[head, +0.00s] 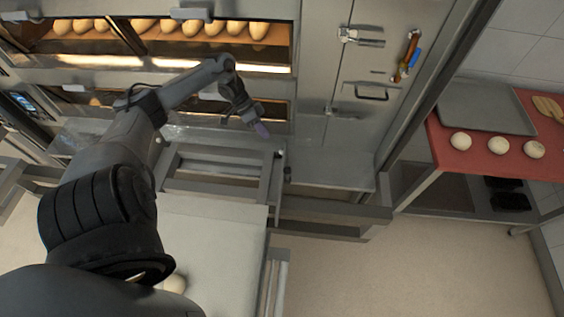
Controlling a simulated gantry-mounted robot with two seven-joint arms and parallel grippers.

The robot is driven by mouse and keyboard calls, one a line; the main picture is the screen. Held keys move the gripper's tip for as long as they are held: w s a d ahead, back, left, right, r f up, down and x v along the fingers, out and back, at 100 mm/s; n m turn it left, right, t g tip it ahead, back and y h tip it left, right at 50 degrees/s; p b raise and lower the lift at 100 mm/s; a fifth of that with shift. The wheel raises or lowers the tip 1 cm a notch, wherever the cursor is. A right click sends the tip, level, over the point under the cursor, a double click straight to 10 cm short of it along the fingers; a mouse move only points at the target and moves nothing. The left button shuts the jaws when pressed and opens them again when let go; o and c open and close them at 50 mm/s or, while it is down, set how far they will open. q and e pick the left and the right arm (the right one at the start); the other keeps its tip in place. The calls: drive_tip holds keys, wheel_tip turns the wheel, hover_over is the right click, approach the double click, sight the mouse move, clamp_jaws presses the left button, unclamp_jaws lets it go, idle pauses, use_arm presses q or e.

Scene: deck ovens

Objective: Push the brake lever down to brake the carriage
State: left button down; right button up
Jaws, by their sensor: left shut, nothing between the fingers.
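The carriage (215,188) is a grey metal frame in front of the deck oven, with a pale flat bed (215,230) nearer to me. My left arm reaches over it from the left. My left gripper (262,130) is shut and empty, with its purplish fingertips pointing down just above the carriage's far right corner. A small dark fitting (288,173) sits at that corner, below and right of the fingertips. I cannot tell whether it is the brake lever, and no lever shows clearly elsewhere. My right gripper is out of view.
The oven (150,62) behind holds several loaves in its lit upper deck. Steel doors (360,100) with latches stand to the right. A red-topped table (480,165) bears a grey tray (485,107) and dough balls. The floor (400,265) at front right is clear.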

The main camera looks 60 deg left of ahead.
use_arm(q)
drive_tip(key=shift+w, duration=0.1)
idle(0.3)
drive_tip(key=w+d+f, duration=0.1)
drive_tip(key=d+f, duration=0.2)
drive_tip(key=w+d+f, duration=0.1)
drive_tip(key=d+f, duration=0.1)
drive_tip(key=w+d+f, duration=0.1)
drive_tip(key=d+f, duration=0.2)
drive_tip(key=shift+d+f+b, duration=0.35)
drive_tip(key=shift+b, duration=0.05)
idle(0.4)
